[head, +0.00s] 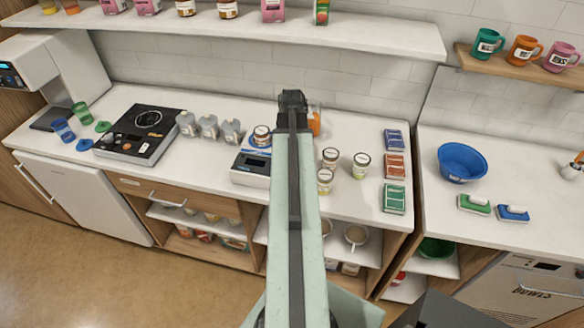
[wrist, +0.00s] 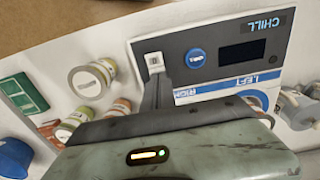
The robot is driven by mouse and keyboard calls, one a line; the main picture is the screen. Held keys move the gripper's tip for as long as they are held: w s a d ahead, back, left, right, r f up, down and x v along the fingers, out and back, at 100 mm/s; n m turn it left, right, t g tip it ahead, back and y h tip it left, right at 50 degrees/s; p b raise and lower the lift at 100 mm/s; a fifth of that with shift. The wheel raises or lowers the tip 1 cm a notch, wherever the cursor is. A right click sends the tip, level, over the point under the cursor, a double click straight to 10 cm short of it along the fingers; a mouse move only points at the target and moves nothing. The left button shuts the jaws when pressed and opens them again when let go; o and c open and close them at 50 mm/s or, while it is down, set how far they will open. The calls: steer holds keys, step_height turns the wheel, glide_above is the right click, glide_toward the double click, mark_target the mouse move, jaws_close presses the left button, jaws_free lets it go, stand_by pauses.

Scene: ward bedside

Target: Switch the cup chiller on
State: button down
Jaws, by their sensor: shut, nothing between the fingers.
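The cup chiller (head: 250,168) is a white and blue box on the counter, left of my arm in the head view, with a jar on top. In the wrist view its panel (wrist: 225,78) appears upside down, marked CHILL, LEFT and RIGHT. The panel has a small white switch (wrist: 154,62), a round blue button (wrist: 196,58) and a dark display (wrist: 249,50). My gripper (wrist: 157,84) is shut and empty, its tip just by the white switch; I cannot tell if they touch. In the head view my gripper (head: 293,97) shows only from behind.
Several jars (head: 361,165) stand right of the chiller, with coloured packets (head: 394,167) beyond. Grey canisters (head: 208,126) and a black hob unit (head: 142,134) stand to its left. A blue bowl (head: 462,162) is on the right counter. A shelf (head: 370,38) runs above.

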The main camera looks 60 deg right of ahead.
steer(key=shift+f+b, duration=0.3)
steer(key=shift+f, duration=0.05)
steer(key=shift+r, duration=0.1)
step_height(320, 180, up, 7)
steer(key=p, duration=0.7)
